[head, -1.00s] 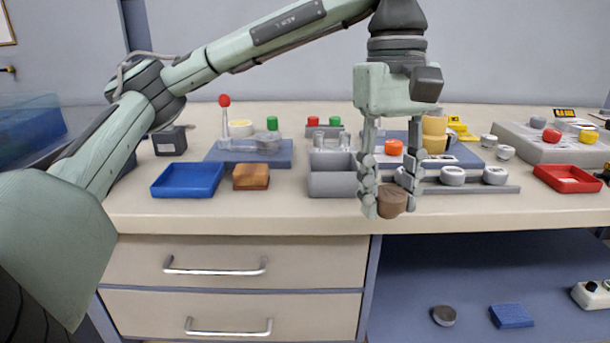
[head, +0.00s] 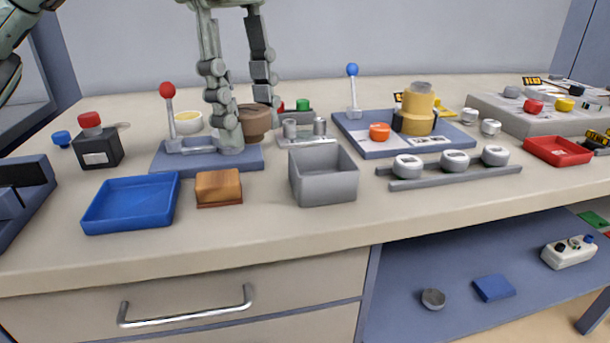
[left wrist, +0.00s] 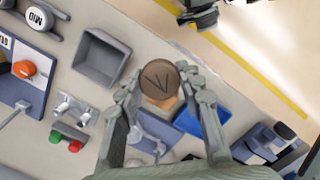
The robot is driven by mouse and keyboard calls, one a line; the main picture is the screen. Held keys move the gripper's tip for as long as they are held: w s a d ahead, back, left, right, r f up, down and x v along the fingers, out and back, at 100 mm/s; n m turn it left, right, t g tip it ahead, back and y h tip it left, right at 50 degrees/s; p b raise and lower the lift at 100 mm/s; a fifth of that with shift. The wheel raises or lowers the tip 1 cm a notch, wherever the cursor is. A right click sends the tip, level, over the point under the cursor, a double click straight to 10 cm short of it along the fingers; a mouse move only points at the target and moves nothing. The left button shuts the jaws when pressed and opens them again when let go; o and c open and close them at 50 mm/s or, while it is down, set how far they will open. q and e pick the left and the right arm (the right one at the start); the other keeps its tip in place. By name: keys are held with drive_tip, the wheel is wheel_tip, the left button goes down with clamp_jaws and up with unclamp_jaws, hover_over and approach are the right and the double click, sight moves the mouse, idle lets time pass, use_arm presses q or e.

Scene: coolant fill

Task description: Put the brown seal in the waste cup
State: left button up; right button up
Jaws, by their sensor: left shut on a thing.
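The brown seal (head: 255,122) is a round, cup-like piece held between the fingers of my left gripper (head: 250,128). It appears above the back right part of the left blue-grey plate (head: 212,160). In the left wrist view, the seal's flat brown face (left wrist: 160,80) shows between the two fingertips (left wrist: 165,97). A grey open square container (head: 323,178), likely the waste cup, stands on the bench to the right of the gripper and nearer the front. It also shows in the left wrist view (left wrist: 100,58), apart from the seal.
A blue tray (head: 131,204) and a wooden block (head: 219,188) lie at the front left. A red-topped lever (head: 169,112) stands close beside the left gripper. A rail with white caps (head: 456,174) lies to the right of the grey container. The front bench strip is clear.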

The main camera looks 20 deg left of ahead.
use_arm(q)
drive_tip(key=w+d+f, duration=0.1)
drive_tip(key=w+f, duration=0.1)
drive_tip(key=w, duration=0.1)
drive_tip(key=w+d+f, duration=0.2)
drive_tip(key=w, duration=0.2)
drive_tip(key=w+d+f, duration=0.1)
drive_tip(key=w+f, duration=0.1)
drive_tip(key=w, duration=0.1)
drive_tip(key=shift+w+d+f+b, duration=0.25)
drive_tip(key=shift+f+b, duration=0.15)
drive_tip(key=shift+f, duration=2)
use_arm(e)
drive_tip(key=shift+s+d+r, duration=0.1)
drive_tip(key=shift+s+r, duration=0.05)
drive_tip(key=shift+r, duration=0.35)
drive_tip(key=shift+s+d+r, duration=0.1)
drive_tip(key=shift+r, duration=0.4)
use_arm(q)
drive_tip(key=shift+f, duration=0.15)
drive_tip(key=o, duration=0.6)
use_arm(e)
drive_tip(key=shift+w+a+r, duration=0.1)
drive_tip(key=shift+w+r, duration=0.1)
drive_tip(key=shift+r, duration=0.35)
drive_tip(key=shift+f, duration=0.1)
